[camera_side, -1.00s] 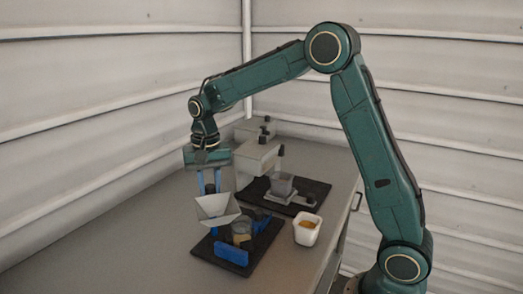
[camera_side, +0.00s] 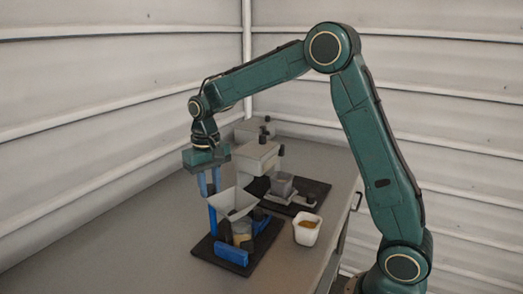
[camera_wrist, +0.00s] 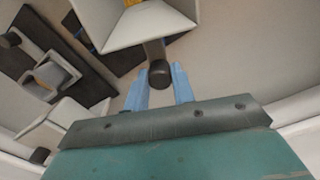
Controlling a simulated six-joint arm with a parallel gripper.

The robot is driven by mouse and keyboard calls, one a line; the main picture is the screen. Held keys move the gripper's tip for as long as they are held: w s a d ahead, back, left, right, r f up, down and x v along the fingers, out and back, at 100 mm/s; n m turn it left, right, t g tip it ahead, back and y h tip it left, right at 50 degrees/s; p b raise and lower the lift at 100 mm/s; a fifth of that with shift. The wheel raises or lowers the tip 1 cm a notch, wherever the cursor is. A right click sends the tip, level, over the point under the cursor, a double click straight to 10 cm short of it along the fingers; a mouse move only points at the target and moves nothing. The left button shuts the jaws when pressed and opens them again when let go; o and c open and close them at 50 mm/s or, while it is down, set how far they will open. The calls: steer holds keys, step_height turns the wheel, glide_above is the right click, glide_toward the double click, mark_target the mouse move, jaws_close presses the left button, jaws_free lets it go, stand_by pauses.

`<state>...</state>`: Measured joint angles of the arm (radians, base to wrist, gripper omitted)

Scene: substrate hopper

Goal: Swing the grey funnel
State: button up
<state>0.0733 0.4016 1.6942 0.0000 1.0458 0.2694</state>
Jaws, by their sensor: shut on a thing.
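The grey funnel (camera_side: 235,203) is a wide, square, open hopper on the blue-and-black stand in the side view. It appears above a jar with tan contents (camera_side: 241,232); I cannot tell exactly how well they line up. In the wrist view the funnel (camera_wrist: 150,25) is at the top, with a short handle ending in a dark round knob (camera_wrist: 160,75). My gripper (camera_wrist: 159,84) has its blue fingers on either side of this handle and is shut on it. In the side view my gripper (camera_side: 208,184) is behind and left of the funnel, pointing down.
The stand's black base (camera_side: 222,260) lies on the grey bench. A white cup (camera_side: 307,230) with orange-brown contents stands to its right. The bench at left is clear.

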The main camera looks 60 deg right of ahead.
steer(key=shift+n, duration=2)
steer(key=o, duration=0.7)
steer(key=shift+r, duration=0.1)
steer(key=shift+r, duration=3.4)
steer(key=shift+r, duration=0.1)
